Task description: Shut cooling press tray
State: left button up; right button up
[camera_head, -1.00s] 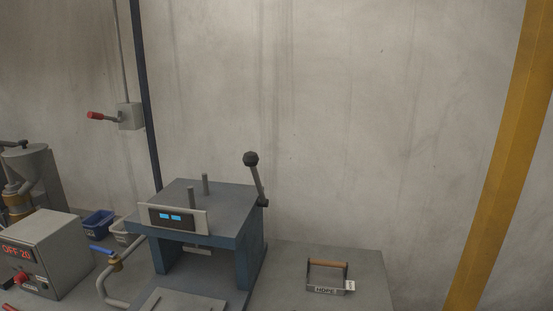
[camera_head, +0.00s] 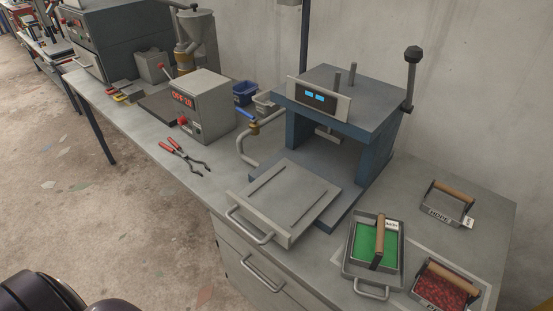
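The cooling press (camera_head: 341,101) is a blue-grey frame on the bench with a lit display and a black-knobbed lever. Its tray (camera_head: 290,201) is a flat grey plate with two thin rails. The tray is pulled out toward the bench's front edge, clear of the space under the press top. Its bar handle (camera_head: 247,227) faces the front left. Neither of my grippers shows in this view.
A control box (camera_head: 200,108) reading OFF 20, a curved pipe with a blue handle (camera_head: 247,114) and red-handled pliers (camera_head: 184,156) lie left. A green-filled tray (camera_head: 372,250), a red-filled container (camera_head: 443,286) and an HDPE container (camera_head: 449,203) stand right. Floor is open at front left.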

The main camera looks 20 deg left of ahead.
aim_at(280, 197)
jog(key=k+l+u, duration=0.1)
jog(key=u, duration=0.9)
